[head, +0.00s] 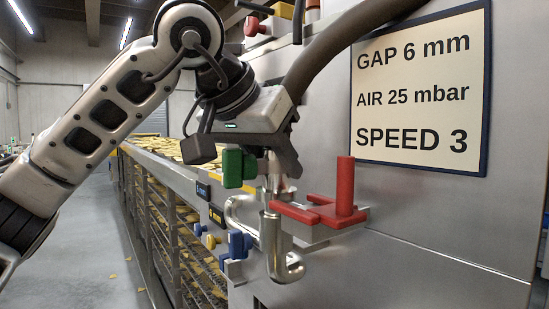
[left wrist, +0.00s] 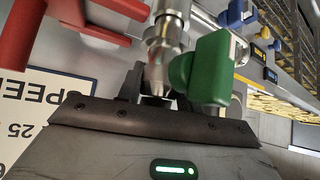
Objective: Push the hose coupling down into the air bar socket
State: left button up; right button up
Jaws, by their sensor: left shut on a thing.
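My left gripper (head: 277,172) points down over the machine's side and is shut on the steel hose coupling (head: 274,188). The coupling also shows in the left wrist view (left wrist: 158,72), upright between the fingers (left wrist: 150,90). The brown hose (head: 330,45) comes down from the upper right and passes behind the gripper. Below the coupling stands a bright steel upright pipe (head: 271,238) with a hooked lower end, which looks like the air bar socket. Coupling and pipe are roughly in line; I cannot tell how deep the coupling sits. My right gripper is not in view.
A green handle (head: 237,168) is close beside the gripper's left. A red clamp with an upright handle (head: 345,187) is just right of the pipe. Blue handles (head: 239,244) are lower left. A sign (head: 420,85) hangs at right. A conveyor with chips (head: 165,151) runs away behind.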

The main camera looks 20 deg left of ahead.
pick_arm(q)
jog(key=shift+f+b, duration=0.5)
jog(key=shift+f, duration=0.25)
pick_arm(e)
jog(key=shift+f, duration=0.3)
pick_arm(q)
jog(key=o, duration=1.3)
jog(key=v, duration=1.6)
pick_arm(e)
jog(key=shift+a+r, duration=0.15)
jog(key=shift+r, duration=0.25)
